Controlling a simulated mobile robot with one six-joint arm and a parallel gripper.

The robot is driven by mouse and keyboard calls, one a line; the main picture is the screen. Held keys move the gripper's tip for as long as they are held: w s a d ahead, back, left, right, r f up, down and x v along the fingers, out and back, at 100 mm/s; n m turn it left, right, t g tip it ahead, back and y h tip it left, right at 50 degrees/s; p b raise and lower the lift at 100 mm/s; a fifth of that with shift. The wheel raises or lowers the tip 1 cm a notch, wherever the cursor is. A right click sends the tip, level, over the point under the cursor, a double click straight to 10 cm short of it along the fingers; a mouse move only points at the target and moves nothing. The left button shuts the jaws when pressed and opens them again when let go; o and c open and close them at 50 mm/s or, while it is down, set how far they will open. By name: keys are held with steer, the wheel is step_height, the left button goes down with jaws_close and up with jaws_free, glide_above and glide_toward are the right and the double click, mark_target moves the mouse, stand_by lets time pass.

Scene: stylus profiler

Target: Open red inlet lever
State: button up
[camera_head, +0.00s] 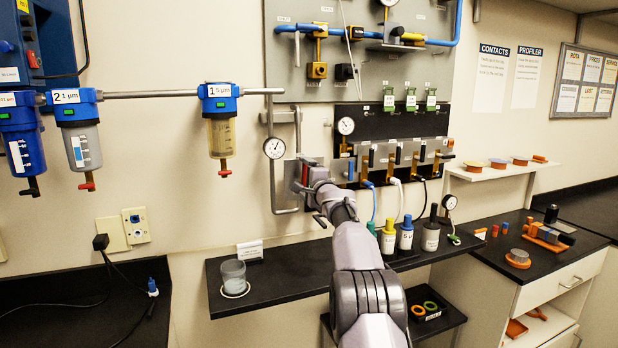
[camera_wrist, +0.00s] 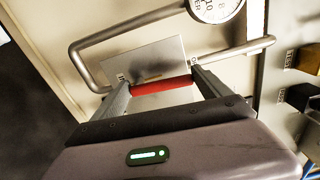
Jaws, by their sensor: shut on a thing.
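The red inlet lever (camera_wrist: 160,86) lies between the two fingers of my gripper (camera_wrist: 162,88) in the wrist view, in front of a pale metal plate (camera_wrist: 150,58). My gripper is shut on the lever, with a finger at each of its ends. In the head view my gripper (camera_head: 303,178) is at the wall, at the left end of the valve row. There only a little red of the lever (camera_head: 311,161) shows, and my arm hides much of that spot. The lever's pivot is not clear in either view.
A round gauge (camera_head: 274,148) and grey pipe (camera_head: 272,190) are close left of my gripper. Several valves (camera_head: 398,153) with hoses stand to its right. Below are a black shelf (camera_head: 290,285) with a glass beaker (camera_head: 233,276) and bottles (camera_head: 406,235). A filter (camera_head: 220,130) hangs upper left.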

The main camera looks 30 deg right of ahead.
steer(key=shift+a+n, duration=0.2)
steer(key=shift+n, duration=0.4)
steer(key=o, duration=1.9)
steer(key=shift+w, duration=0.15)
steer(key=b+v, duration=0.8)
steer(key=v, duration=0.9)
steer(key=shift+s, duration=0.2)
steer(key=shift+a, duration=0.2)
